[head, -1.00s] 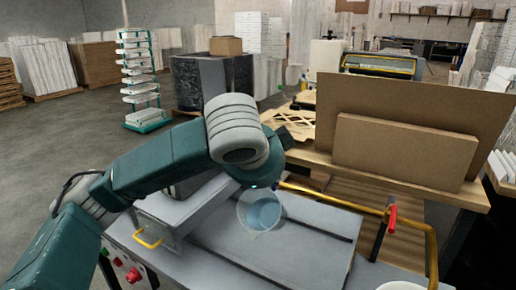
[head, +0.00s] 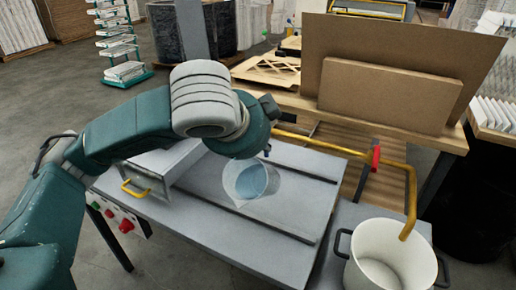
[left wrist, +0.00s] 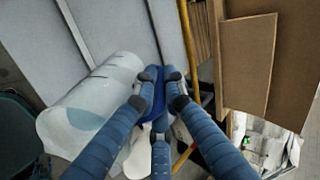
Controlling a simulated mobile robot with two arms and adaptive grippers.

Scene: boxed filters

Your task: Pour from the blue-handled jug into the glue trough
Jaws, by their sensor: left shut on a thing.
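The jug is clear, with bluish liquid inside. In the head view the jug (head: 250,180) is over the grey bench top, below my left wrist. In the left wrist view the jug (left wrist: 85,105) lies across the left of the picture. My left gripper (left wrist: 160,80) is shut on its blue handle (left wrist: 160,118); in the head view my own wrist mostly hides the grip. A white round pot (head: 385,262) with black side handles stands at the lower right, apart from the jug. I cannot tell for sure whether it is the glue trough. My right gripper is out of view.
A yellow pipe (head: 330,148) with a red lever (head: 376,158) runs behind the bench and bends down over the pot. A grey box with a yellow handle (head: 135,190) stands left of the jug. Brown boards (head: 390,90) stand on a wooden table behind.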

